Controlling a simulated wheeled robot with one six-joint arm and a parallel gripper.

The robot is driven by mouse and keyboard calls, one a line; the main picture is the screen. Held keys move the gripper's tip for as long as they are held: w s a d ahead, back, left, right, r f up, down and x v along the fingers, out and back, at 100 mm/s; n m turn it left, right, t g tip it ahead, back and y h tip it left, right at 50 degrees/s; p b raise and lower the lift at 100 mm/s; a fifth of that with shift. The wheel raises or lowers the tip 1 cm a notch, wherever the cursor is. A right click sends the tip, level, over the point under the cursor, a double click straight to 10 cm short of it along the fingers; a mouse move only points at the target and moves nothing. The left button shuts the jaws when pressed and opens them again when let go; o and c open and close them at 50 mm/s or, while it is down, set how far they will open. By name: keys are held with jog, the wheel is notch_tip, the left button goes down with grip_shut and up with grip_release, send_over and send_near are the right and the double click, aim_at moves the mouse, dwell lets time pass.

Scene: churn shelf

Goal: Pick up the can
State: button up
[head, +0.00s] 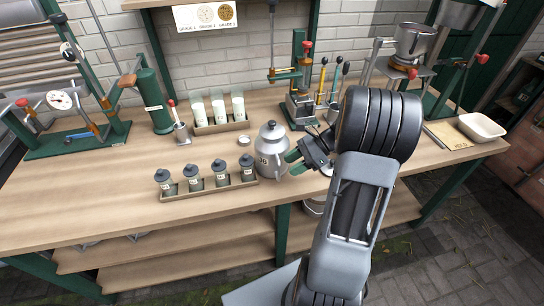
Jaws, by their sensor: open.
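The can (268,160) is a grey metal churn-shaped can with a domed lid, a knob on top and a small label on its front. It stands upright on the wooden bench, right of the middle of the bench. My gripper (295,161) is open, with green-tipped fingers pointing left at the can's right side. The fingertips look very close to the can. I cannot tell whether they touch it. My arm hides part of the bench to the right.
A rack of small dark-lidded jars (207,180) stands just left of the can. Behind it are a rack of white-filled tubes (220,112) and a small round lid (243,141). A green press with levers (302,105) stands behind the can. The bench's front left is clear.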

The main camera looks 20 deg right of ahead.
jog(key=shift+x, duration=2.3)
jog(key=shift+w, duration=0.15)
grip_shut()
